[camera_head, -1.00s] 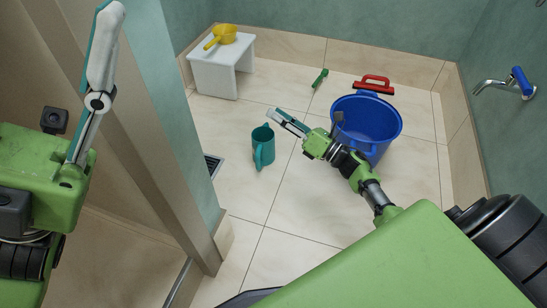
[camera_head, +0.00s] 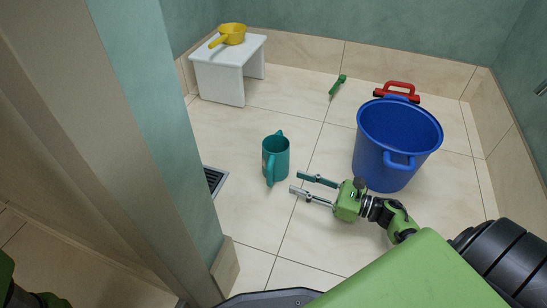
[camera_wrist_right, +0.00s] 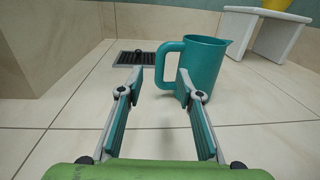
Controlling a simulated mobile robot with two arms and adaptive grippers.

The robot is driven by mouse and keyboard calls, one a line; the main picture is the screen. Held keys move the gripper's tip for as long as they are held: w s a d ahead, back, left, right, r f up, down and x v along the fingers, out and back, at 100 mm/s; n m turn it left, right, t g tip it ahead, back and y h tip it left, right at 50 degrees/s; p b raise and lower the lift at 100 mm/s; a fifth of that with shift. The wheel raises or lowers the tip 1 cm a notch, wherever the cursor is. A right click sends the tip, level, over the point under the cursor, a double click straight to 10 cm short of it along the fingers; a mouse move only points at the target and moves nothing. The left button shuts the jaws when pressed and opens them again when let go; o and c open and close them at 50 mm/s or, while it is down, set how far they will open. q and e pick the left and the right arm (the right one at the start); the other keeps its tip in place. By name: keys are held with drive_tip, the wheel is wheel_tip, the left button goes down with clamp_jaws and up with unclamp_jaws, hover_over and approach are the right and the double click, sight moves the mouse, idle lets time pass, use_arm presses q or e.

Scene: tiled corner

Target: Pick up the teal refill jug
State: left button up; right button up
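The teal refill jug (camera_head: 276,158) stands upright on the tiled floor, left of the blue bucket. In the right wrist view the jug (camera_wrist_right: 207,66) is ahead and a little right, its handle on the left side. My right gripper (camera_head: 298,183) is open and empty, low over the floor just right of and nearer than the jug. In the right wrist view its fingers (camera_wrist_right: 159,88) are spread, with the handle a little beyond the gap and no contact clear. My left gripper is not visible; only a bit of my left arm shows at the lower left.
The blue bucket (camera_head: 374,170) stands to the right. A white stool (camera_head: 222,82) with a yellow dipper (camera_head: 232,34) is at the back left. A green item (camera_head: 338,85) and a red-handled item (camera_head: 397,92) lie behind. A floor drain (camera_head: 214,180) and wall edge (camera_head: 192,150) are left of the jug.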

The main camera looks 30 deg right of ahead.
sight(269, 172)
drive_tip(key=x, duration=1)
drive_tip(key=shift+w+a+f, duration=0.2)
drive_tip(key=shift+w+a, duration=0.05)
drive_tip(key=shift+w, duration=0.05)
drive_tip(key=shift+c, duration=0.3)
clamp_jaws()
